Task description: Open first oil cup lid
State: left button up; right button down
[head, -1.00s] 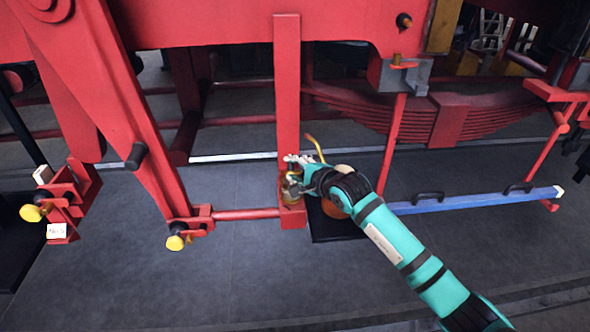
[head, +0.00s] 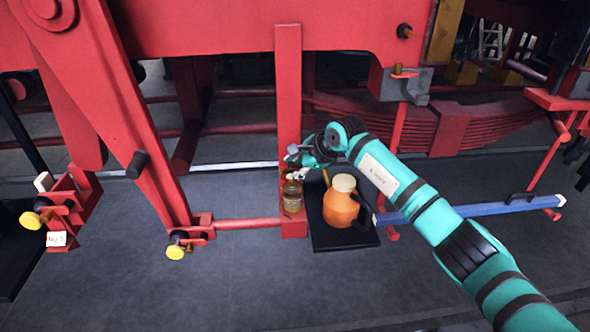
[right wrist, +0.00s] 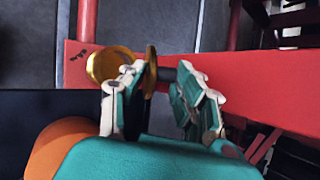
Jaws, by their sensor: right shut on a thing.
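The oil cup (head: 292,195) is a small brass-coloured cup on the red bracket at the foot of the upright red bar. It also shows in the right wrist view, where its round mouth (right wrist: 104,66) is open. Its lid (right wrist: 151,72) is a brass disc standing on edge beside the mouth, against the inner side of one finger. My right gripper (head: 297,156) is just above the cup. In the right wrist view its two fingers (right wrist: 158,92) are shut on the lid, partly covering the cup. My left gripper is not in view.
An orange jug (head: 342,208) with a pale top stands on a black tray (head: 322,241) right of the cup. Red bars and a bracket with a yellow knob (head: 175,252) stand to the left. A blue bar (head: 470,208) lies to the right. The grey floor in front is clear.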

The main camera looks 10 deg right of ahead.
jog(key=shift+w, duration=0.1)
dwell(0.3)
jog(key=c, duration=1.1)
grip_release()
jog(key=shift+d, duration=0.1)
jog(key=shift+r, duration=0.1)
jog(key=v, duration=1.2)
jog(key=shift+c, duration=0.3)
